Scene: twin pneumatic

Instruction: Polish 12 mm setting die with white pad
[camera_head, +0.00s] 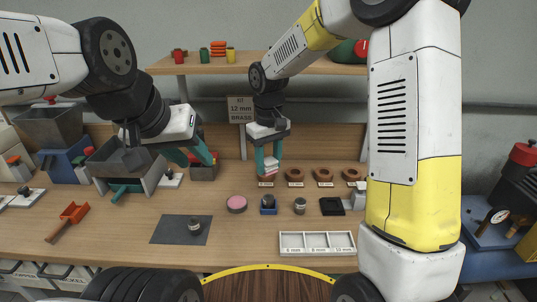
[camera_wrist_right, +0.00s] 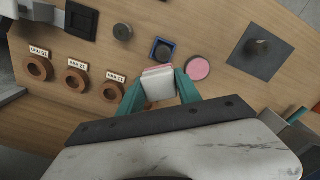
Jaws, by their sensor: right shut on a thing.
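My right gripper (camera_head: 268,168) is shut on a small white pad (camera_wrist_right: 159,86) with a pinkish edge, held above the table near the row of brown rings. The pad also shows in the head view (camera_head: 271,163). A metal cylinder, possibly a setting die (camera_head: 194,225), stands on a dark grey mat (camera_head: 168,231). Another metal cylinder (camera_head: 299,205) stands on the wood beside a small blue holder (camera_head: 268,204) with a dark middle. I cannot read which is 12 mm. My left gripper (camera_head: 190,153) is open, its teal fingers apart, above a small grey bin.
Brown rings (camera_head: 295,175) with small labels stand at the back. A pink round pad (camera_head: 236,203), a black square block (camera_head: 332,206) and a white compartment tray (camera_head: 290,241) lie around the front. An orange-headed tool (camera_head: 74,211) lies left. A sign (camera_head: 241,109) reads 12 mm BRASS.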

